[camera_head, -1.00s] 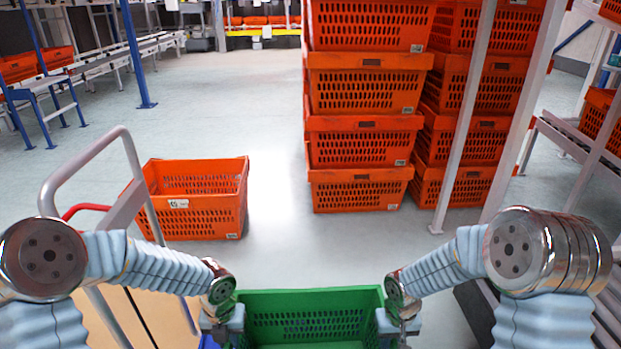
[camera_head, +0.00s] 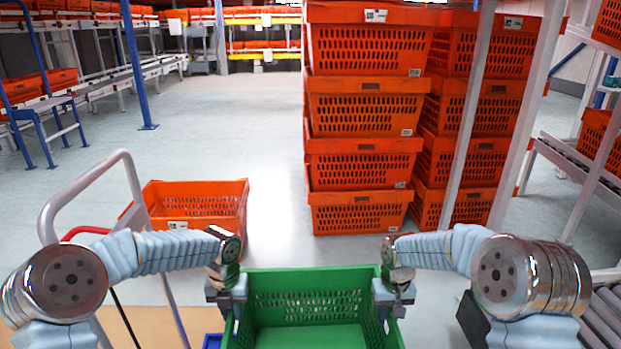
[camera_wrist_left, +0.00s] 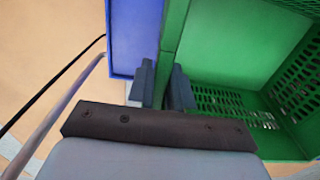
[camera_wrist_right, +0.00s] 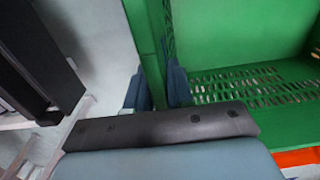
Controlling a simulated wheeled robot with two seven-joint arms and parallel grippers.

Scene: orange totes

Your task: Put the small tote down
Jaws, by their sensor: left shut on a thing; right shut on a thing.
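The small tote is green with slotted walls (camera_head: 308,281). It is upright, empty as far as I see, and held in front of me at the bottom centre of the head view. My left gripper (camera_head: 227,296) is shut on its left wall; in the left wrist view the fingers (camera_wrist_left: 167,86) straddle the green rim. My right gripper (camera_head: 392,294) is shut on its right wall; in the right wrist view the fingers (camera_wrist_right: 158,88) straddle that rim. The tote's near end is cut off by the head view's lower edge.
A blue tote (camera_wrist_left: 134,35) lies below, beside the left gripper, over a tan surface (camera_wrist_left: 40,65). A cart handle (camera_head: 90,190) stands at left. An orange tote (camera_head: 200,205) sits on the floor beyond. Orange stacks (camera_head: 365,160) stand ahead; a roller conveyor (camera_head: 605,310) is at right.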

